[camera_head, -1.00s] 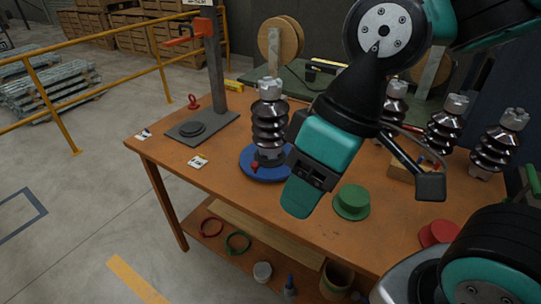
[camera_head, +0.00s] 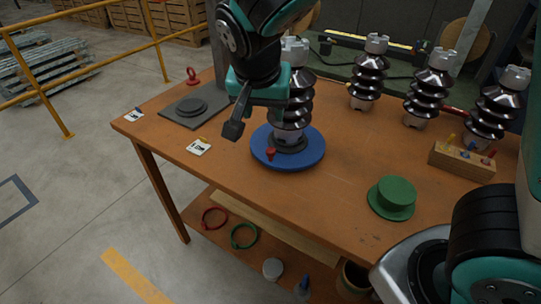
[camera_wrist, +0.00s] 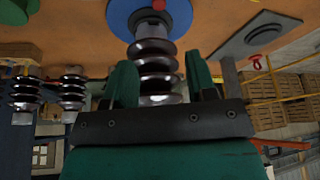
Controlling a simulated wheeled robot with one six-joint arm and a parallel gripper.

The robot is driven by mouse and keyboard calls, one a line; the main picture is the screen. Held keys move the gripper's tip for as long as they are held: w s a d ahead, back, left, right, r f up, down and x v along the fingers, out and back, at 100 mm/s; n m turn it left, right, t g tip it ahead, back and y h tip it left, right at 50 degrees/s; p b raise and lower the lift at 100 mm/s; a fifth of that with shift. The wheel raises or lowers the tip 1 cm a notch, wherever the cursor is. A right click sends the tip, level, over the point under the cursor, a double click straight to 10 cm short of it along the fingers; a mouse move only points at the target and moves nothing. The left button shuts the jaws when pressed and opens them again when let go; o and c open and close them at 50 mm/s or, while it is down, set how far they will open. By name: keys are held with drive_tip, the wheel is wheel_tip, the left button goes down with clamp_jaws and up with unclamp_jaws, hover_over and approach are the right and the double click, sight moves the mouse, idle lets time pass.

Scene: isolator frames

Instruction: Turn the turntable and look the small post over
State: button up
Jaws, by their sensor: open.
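The small post (camera_head: 296,105) is a dark brown ribbed insulator with grey ends. It stands upright on the blue turntable (camera_head: 312,158), which has a red knob (camera_head: 271,154) at its near left edge. In the wrist view my gripper (camera_wrist: 161,82) is open, with one green finger on each side of the post (camera_wrist: 153,58). I cannot tell whether they touch it. The turntable (camera_wrist: 120,14) and red knob (camera_wrist: 158,5) also show there.
Several similar insulators (camera_head: 430,85) stand along the back right. A wooden block with coloured pegs (camera_head: 461,162), a green hat-shaped part (camera_head: 393,197) and a white card (camera_head: 199,147) lie on the table (camera_head: 330,200). A grey stand base (camera_head: 190,111) sits at left.

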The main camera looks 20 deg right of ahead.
sight(270, 150)
drive_tip(key=p+x, duration=0.1)
drive_tip(key=x, duration=1.6)
drive_tip(key=shift+d+r, duration=0.1)
drive_tip(key=shift+d, duration=0.05)
clamp_jaws()
